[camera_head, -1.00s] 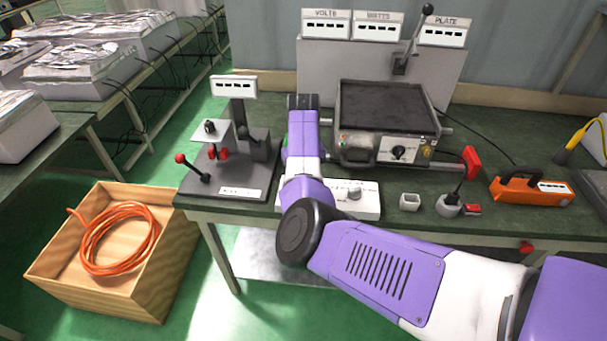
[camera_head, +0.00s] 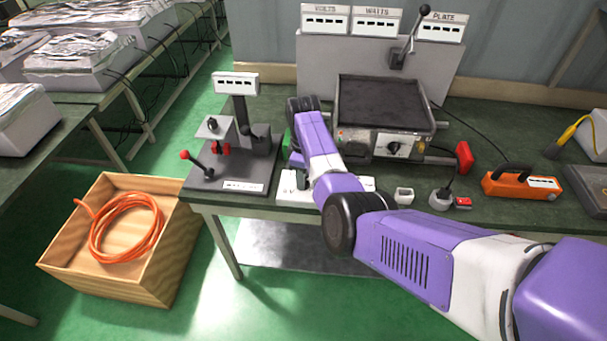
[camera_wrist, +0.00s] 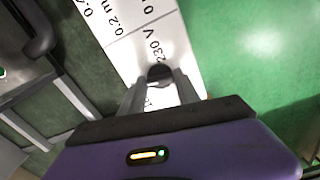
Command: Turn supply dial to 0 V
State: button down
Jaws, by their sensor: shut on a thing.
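A white panel (camera_head: 286,192) lies at the front edge of the bench, mostly hidden behind my arm in the head view. In the wrist view the white panel (camera_wrist: 119,43) carries printed labels, including "230 V", a partly covered "0" label and "0.2 m". A dark round dial knob (camera_wrist: 160,71) sits by the "230 V" label. My gripper (camera_wrist: 160,82) is shut on this knob, one finger on each side. The fingers and gripper body cover part of the lettering, and I cannot tell the pointer's direction. The knob is hidden in the head view.
A stand with a red-knobbed lever (camera_head: 197,162) is left of my arm. A hot-plate unit (camera_head: 388,112) is behind it. A wooden crate (camera_head: 105,265) stands on the floor.

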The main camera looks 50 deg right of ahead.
jog(key=n, duration=0.3)
jog(key=shift+r+n+p, duration=0.15)
jog(key=shift+n+p, duration=0.15)
jog(key=shift+p, duration=0.05)
jog(key=n, duration=0.3)
jog(key=shift+w+n, duration=0.1)
jog(key=shift+n, duration=0.2)
jog(key=n, duration=0.6)
jog(key=shift+n, duration=0.3)
jog(key=n, duration=0.4)
jog(key=shift+w, duration=0.1)
jog(key=n, duration=0.4)
jog(key=n+b, duration=0.1)
jog(key=n, duration=0.1)
jog(key=n+b, duration=0.1)
jog(key=shift+f+n+b, duration=0.2)
jog(key=shift+n+b, duration=0.1)
jog(key=shift+n, duration=0.1)
jog(key=shift+n+b, duration=0.6)
jog(key=shift+b, duration=0.05)
jog(key=shift+a+r+n, duration=0.1)
jog(key=shift+r+n, duration=0.05)
jog(key=shift+n, duration=0.15)
